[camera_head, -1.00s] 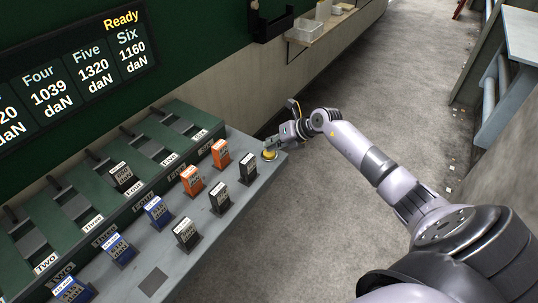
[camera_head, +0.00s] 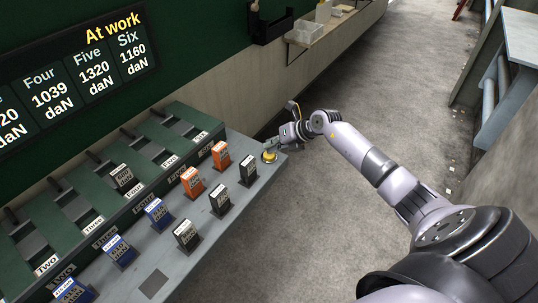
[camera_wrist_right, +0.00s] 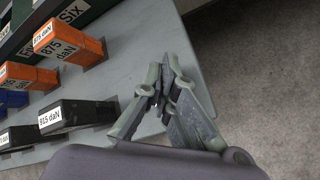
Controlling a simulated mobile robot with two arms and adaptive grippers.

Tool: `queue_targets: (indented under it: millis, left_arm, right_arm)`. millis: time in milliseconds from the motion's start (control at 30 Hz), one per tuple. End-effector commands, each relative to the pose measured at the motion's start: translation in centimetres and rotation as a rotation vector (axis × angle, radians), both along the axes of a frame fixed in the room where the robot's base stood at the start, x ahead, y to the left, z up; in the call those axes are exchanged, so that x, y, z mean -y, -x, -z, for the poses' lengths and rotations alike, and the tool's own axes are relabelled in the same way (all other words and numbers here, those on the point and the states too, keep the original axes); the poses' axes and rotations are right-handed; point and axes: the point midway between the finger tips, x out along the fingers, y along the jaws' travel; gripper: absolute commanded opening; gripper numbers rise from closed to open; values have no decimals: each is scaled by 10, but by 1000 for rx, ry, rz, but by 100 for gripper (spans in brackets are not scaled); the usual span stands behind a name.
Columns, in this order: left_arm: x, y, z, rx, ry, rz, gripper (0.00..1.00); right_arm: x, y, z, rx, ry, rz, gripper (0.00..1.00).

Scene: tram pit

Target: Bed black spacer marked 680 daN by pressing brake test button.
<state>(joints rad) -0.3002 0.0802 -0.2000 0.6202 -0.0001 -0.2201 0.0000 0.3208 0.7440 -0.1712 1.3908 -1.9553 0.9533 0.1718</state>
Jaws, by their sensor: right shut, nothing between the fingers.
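My right gripper (camera_head: 273,153) is shut and empty, with its fingertips at the yellow round button (camera_head: 269,157) on the right end of the grey bench. I cannot tell whether they touch it. In the right wrist view the closed fingers (camera_wrist_right: 163,85) hide the button. A dark spacer with a white label (camera_head: 122,176) sits in the fixture bay above the label Four; its marking is too small to read. The display (camera_head: 75,65) reads "At work" above the daN values. My left gripper is not in view.
Orange spacers (camera_head: 191,182), blue spacers (camera_head: 157,212) and black spacers (camera_head: 219,200) stand in rows on the grey bench in front of the green fixture (camera_head: 93,218). A shelf with boxes (camera_head: 310,32) is on the back wall. Open floor lies to the right.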

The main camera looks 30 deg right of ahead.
Motion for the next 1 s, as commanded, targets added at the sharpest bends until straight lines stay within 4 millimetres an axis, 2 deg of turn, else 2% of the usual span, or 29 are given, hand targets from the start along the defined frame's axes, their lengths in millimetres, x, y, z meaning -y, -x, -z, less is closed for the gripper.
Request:
queue_targets:
  millis: [100,567,1000]
  left_arm:
    - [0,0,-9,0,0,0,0]
    - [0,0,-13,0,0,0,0]
    - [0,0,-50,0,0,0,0]
  right_arm:
    - [0,0,-11,1,1,0,0]
    - [0,-1,-16,2,-1,1,0]
    - [0,-1,-59,2,-1,1,0]
